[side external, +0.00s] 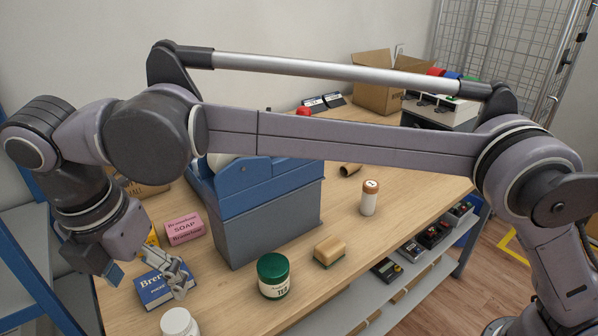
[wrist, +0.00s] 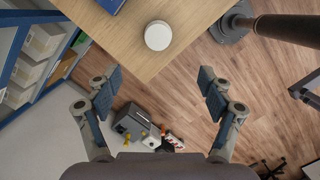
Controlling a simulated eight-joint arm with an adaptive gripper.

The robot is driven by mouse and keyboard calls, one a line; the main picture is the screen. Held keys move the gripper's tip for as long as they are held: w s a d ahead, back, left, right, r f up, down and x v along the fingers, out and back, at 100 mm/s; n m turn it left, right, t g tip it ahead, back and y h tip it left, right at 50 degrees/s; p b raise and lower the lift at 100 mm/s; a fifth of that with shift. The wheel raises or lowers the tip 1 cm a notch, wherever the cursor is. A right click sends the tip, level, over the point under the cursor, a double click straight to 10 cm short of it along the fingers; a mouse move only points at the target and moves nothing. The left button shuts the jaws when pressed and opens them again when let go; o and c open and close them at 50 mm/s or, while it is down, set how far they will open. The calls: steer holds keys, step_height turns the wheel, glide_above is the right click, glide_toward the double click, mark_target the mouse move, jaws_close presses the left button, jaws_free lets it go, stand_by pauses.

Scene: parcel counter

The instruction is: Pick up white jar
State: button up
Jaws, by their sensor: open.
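The white jar (side external: 180,323) stands near the front edge of the wooden counter, cut off by the bottom of the side view. In the wrist view its round white lid (wrist: 158,35) shows from above, close to the counter's corner. My gripper (wrist: 160,80) is open and empty, its two fingers spread wide. In the wrist view the jar lies beyond the fingertips, roughly centred between them and not touching them. In the side view my gripper (side external: 148,278) is at the lower left, above and behind the jar.
A blue box (side external: 158,290) lies just behind the jar, and a pink soap box (side external: 185,229) is farther back. A green jar (side external: 273,276), a sponge (side external: 329,252) and a brown-capped bottle (side external: 370,198) stand to the right. A large blue-grey bin (side external: 265,220) stands behind. Blue shelving (wrist: 30,50) is at left.

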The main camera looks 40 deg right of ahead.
mark_target(175, 322)
steer(key=f, duration=1)
steer(key=shift+w+d+f, duration=0.15)
steer(key=shift+w+d, duration=0.1)
steer(key=shift+w, duration=0.1)
steer(key=shift+w+d+f, duration=0.15)
steer(key=shift+w+f, duration=0.05)
steer(key=shift+f, duration=0.7)
steer(key=shift+w+d+f, duration=0.15)
steer(key=shift+w+f, duration=0.1)
steer(key=shift+f, duration=0.6)
steer(key=shift+w+d+f, duration=0.15)
steer(key=shift+w+f, duration=0.05)
steer(key=shift+f, duration=0.7)
steer(key=c, duration=1.3)
